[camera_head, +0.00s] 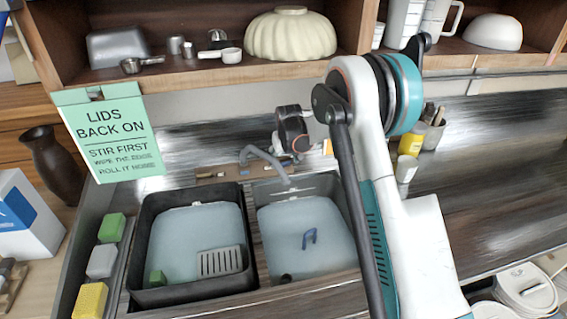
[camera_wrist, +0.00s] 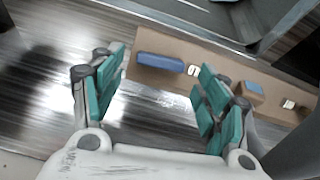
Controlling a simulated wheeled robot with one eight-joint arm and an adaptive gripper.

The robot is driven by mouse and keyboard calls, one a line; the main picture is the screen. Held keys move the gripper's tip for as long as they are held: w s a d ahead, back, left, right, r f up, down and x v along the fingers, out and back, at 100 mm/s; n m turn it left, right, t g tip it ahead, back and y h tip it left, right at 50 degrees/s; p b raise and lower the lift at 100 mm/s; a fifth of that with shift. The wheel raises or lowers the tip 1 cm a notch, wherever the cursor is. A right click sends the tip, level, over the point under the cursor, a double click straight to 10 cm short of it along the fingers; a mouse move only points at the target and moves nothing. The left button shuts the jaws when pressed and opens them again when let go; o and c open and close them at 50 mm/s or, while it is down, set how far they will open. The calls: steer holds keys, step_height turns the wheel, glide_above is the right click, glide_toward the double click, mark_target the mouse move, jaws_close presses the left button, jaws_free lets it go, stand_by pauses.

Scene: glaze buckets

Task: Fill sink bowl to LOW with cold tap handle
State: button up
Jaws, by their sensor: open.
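I cannot make out a LOW mark. The grey tap spout (camera_head: 265,158) arches over the bowl's back edge. In the wrist view, a longer blue handle (camera_wrist: 160,63) and a smaller blue block-like handle (camera_wrist: 250,88) sit on a tan strip, each near a small white label (camera_wrist: 193,70) too blurred to read. I cannot tell which is cold. My gripper (camera_wrist: 163,61) is open, its teal fingers either side of the longer handle, apparently without touching it.
The dark left basin (camera_head: 137,230) holds water, a grate (camera_head: 220,262) and a green sponge. Several sponges line the left edge. A green sign (camera_head: 112,135) hangs from the shelf (camera_head: 180,72) above. Brushes and a yellow bottle (camera_head: 411,141) stand right of my arm.

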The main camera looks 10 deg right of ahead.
steer(key=shift+x, duration=1.15)
steer(key=c, duration=1.1)
steer(key=shift+o, duration=0.2)
steer(key=shift+m+b, duration=0.45)
steer(key=shift+m, duration=0.05)
steer(key=o, duration=1.1)
steer(key=shift+c, duration=0.2)
